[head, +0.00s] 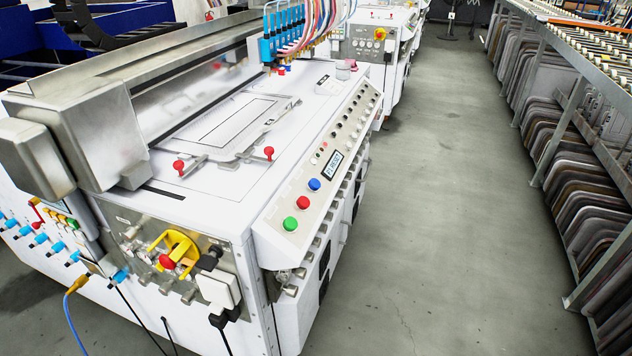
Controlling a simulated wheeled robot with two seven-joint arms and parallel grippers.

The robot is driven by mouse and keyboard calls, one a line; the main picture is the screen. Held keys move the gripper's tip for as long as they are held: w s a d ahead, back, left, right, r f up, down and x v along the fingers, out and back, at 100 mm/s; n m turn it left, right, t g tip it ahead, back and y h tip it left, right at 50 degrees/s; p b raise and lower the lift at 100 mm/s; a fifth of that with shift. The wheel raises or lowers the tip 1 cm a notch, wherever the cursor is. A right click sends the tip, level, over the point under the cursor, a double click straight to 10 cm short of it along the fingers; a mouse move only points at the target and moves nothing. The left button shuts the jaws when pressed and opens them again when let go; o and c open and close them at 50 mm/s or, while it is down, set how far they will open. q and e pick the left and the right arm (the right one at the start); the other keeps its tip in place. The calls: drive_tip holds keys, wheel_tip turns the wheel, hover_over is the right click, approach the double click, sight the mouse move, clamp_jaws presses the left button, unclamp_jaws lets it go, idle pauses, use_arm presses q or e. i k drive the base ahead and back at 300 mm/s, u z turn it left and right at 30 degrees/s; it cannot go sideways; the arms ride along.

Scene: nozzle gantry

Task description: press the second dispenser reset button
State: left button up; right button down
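A white machine (215,195) fills the left and middle of the head view. Its sloped control panel (275,212) carries a green button (290,224) nearest me, then a red button (303,202) and a blue button (314,184). A small lit display (334,164) sits beyond them. Several small dark knobs or buttons run up the panel toward the far end; their labels are too small to read. I cannot tell which of these is the second dispenser reset button. Neither of my grippers is in view.
A yellow-and-red switch (167,261) sits on the near end face. Blue nozzles (280,38) with coloured hoses hang above the far end. Two red-knobbed clamps stand on top. Clear grey floor (440,230) lies right of the machine, then a long rack (560,125).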

sight(314, 183)
drive_tip(key=k, duration=1.25)
drive_tip(key=z, duration=0.75)
drive_tip(key=i, duration=1.2)
drive_tip(key=u, duration=0.4)
drive_tip(key=i, duration=0.85)
drive_tip(key=u, duration=0.8)
